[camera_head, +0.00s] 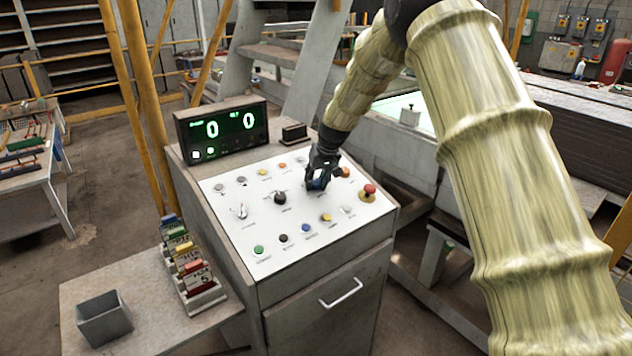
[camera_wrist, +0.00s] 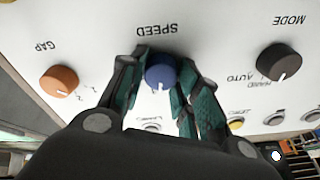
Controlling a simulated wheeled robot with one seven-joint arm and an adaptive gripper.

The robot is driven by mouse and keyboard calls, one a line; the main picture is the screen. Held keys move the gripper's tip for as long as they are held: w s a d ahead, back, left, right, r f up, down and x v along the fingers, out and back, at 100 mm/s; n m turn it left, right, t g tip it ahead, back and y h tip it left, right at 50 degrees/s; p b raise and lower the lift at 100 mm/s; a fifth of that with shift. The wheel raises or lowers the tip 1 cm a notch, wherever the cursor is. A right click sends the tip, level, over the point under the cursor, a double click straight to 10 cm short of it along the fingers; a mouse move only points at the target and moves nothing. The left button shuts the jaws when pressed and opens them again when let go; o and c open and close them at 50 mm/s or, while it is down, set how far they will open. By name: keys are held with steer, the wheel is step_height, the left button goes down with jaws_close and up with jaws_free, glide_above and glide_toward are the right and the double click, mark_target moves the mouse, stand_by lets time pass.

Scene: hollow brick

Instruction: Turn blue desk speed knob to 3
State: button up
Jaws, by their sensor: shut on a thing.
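The blue speed knob (camera_wrist: 161,72) sits on the white panel (camera_head: 225,205) under the label SPEED, which appears upside down in the wrist view. A white pointer mark shows on the knob's near side in that view. My gripper (camera_wrist: 160,78) is shut on the knob, with one green-padded finger on each side. In the head view my gripper (camera_head: 318,180) covers most of the blue knob. The scale numbers around the knob are hidden or too small to read.
An orange GAP knob (camera_wrist: 59,82) and a black MODE knob (camera_wrist: 279,62) flank the blue knob. A red emergency button (camera_head: 369,191) stands close to my gripper. A display (camera_head: 222,131) behind the panel reads 0 and 0.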

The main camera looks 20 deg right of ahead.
steer(key=shift+m, duration=1)
steer(key=o, duration=1)
steer(key=shift+d, duration=0.1)
steer(key=shift+r, duration=0.15)
steer(key=v, duration=1.1)
steer(key=shift+s+r, duration=0.2)
steer(key=shift+r, duration=0.15)
